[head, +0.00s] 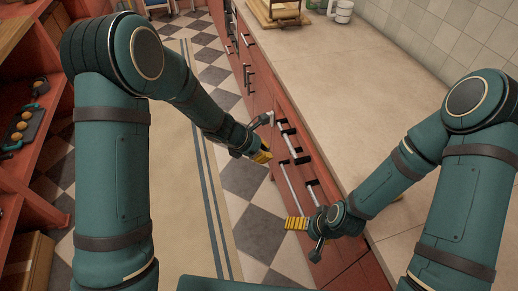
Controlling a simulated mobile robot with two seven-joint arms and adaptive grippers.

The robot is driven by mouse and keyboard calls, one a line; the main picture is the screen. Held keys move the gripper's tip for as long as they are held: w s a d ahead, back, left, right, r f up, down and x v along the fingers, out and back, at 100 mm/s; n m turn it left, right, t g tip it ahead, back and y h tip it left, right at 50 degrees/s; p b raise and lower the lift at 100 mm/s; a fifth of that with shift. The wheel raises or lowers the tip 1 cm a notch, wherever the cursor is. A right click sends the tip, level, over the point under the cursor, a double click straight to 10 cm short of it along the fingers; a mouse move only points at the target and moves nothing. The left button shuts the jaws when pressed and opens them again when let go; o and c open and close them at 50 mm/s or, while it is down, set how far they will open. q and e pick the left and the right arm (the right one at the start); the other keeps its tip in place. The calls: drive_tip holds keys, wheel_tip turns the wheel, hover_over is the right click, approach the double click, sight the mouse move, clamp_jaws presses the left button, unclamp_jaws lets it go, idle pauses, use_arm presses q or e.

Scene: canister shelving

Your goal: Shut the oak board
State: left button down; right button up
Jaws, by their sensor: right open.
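No thing that I can surely call the oak board shows. Red cabinet fronts (262,100) run under the counter on the right, with dark handles (247,76) and pale long bars near my grippers; I cannot tell whether any front stands ajar. My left gripper (262,153), with yellow fingertips, hangs beside these fronts, over the floor's edge; its finger gap is not clear. My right gripper (297,223), also yellow-tipped, is open and empty in front of the nearer, lower fronts. My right forearm crosses the counter edge and hides part of the fronts.
The pale countertop (330,80) is mostly clear. A wooden stand (272,14) and a white mug (342,11) stand at its far end. A beige runner (180,200) covers the checkered floor. Red shelving (22,165) and a cardboard box (28,262) line the left.

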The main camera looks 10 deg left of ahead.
use_arm(q)
drive_tip(key=w+d+f, duration=0.2)
drive_tip(key=d+f, duration=0.2)
drive_tip(key=d, duration=0.2)
drive_tip(key=shift+w+d+f+b, duration=0.15)
drive_tip(key=shift+w+f+b, duration=0.05)
drive_tip(key=shift+w+b, duration=0.2)
drive_tip(key=d, duration=0.1)
drive_tip(key=w+d+p, duration=0.1)
drive_tip(key=d, duration=0.2)
drive_tip(key=shift+w+d+r, duration=0.1)
drive_tip(key=shift+w+d, duration=0.3)
